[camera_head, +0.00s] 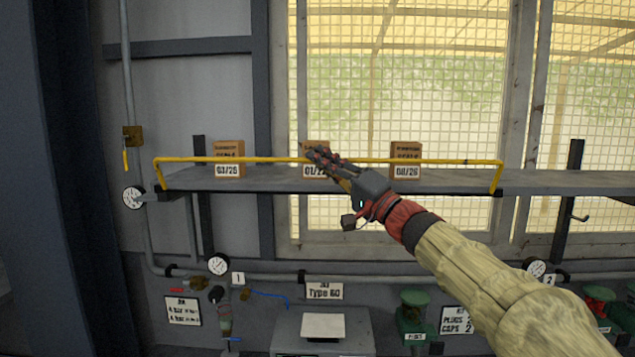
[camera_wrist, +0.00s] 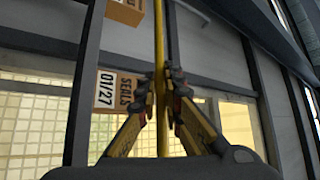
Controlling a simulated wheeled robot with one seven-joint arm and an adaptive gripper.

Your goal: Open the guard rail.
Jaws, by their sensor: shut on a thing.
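The guard rail (camera_head: 235,159) is a yellow bar along the front of the grey shelf (camera_head: 270,180). Its ends bend down to the shelf at left and right. My gripper (camera_head: 316,153) is at the rail's middle, reaching from the lower right. In the wrist view the rail (camera_wrist: 159,35) runs lengthwise between the fingertips of my gripper (camera_wrist: 163,82), which are shut on it. The head view hides the exact contact behind the fingers.
Cartons stand on the shelf behind the rail: left (camera_head: 229,158), middle (camera_head: 316,171), partly hidden by my gripper, and right (camera_head: 406,160). The middle carton (camera_wrist: 116,95), labelled SEALS 01/27, is close to the fingers. Gauges, pipes and valves (camera_head: 415,310) sit below. A meshed window is behind.

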